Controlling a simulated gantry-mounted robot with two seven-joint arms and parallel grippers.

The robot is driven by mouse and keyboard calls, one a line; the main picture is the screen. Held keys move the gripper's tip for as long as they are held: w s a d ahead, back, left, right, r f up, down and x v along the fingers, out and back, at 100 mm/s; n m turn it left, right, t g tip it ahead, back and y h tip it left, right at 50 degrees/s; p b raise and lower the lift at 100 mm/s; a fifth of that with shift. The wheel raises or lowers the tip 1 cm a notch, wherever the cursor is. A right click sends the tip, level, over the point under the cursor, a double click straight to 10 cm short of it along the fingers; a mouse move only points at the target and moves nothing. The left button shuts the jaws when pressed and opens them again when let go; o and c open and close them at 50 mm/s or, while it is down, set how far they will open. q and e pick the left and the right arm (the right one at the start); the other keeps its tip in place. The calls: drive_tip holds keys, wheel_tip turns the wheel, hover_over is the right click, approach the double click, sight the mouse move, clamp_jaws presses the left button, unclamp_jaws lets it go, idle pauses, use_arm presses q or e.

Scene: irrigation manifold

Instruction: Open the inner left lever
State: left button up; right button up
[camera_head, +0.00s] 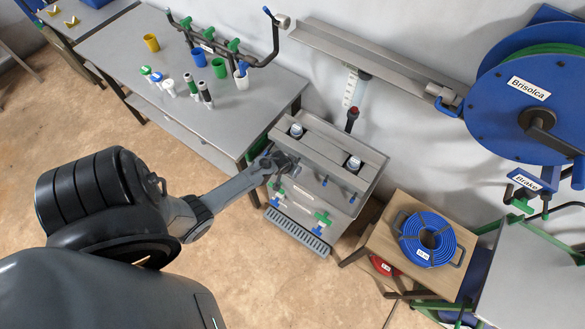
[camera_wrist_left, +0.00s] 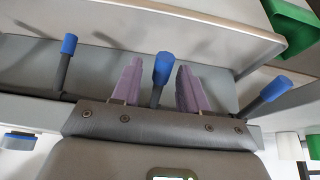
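The grey manifold cabinet (camera_head: 318,200) stands in the middle of the head view, with small blue-tipped levers (camera_head: 325,181) on its front. My left gripper (camera_head: 283,166) reaches the left part of the cabinet's upper front and hides what lies behind it. In the left wrist view, its two purple fingers (camera_wrist_left: 159,88) are apart. A blue-tipped lever (camera_wrist_left: 161,70) stands upright between them, with gaps showing on both sides. A second blue-tipped lever (camera_wrist_left: 66,62) leans at the left and a third (camera_wrist_left: 271,90) leans at the right. My right gripper is out of view.
Green handles (camera_head: 322,219) and a drip grille (camera_head: 298,232) are lower on the cabinet. A grey bench (camera_head: 130,62) with cups is to the left. A wooden stool (camera_head: 387,247) holding a blue hose coil (camera_head: 428,238) is to the right. Open floor lies in front.

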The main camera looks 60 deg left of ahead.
use_arm(q)
drive_tip(key=shift+f, duration=0.1)
drive_tip(key=shift+s, duration=0.1)
drive_tip(key=shift+s+r, duration=0.1)
drive_tip(key=shift+r, duration=0.15)
drive_tip(key=p+v, duration=0.2)
drive_tip(key=v, duration=0.8)
drive_tip(key=shift+d+r, duration=0.1)
